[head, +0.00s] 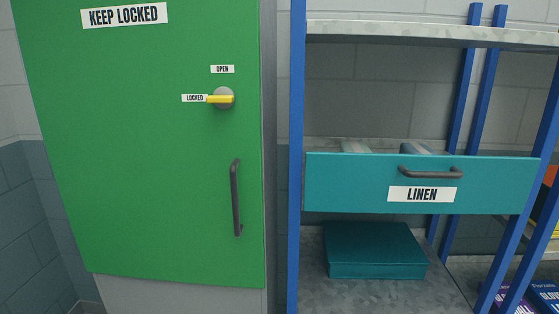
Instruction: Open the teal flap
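The teal flap (350,184) is a wide panel across the front of a shelf rack in the head view, right of centre. It hangs upright and looks closed. It carries a dark bar handle (430,174) near its top edge and a white label (422,195) reading "LINEN". Light rolled items show just above its top edge, mostly hidden behind it. Neither of my grippers is in view.
A green door (130,170) marked "KEEP LOCKED" stands left, with a yellow lever (219,99) at "LOCKED" and a dark handle (236,197). Blue rack posts (296,150) flank the flap. A dark teal box (374,250) sits on the shelf below.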

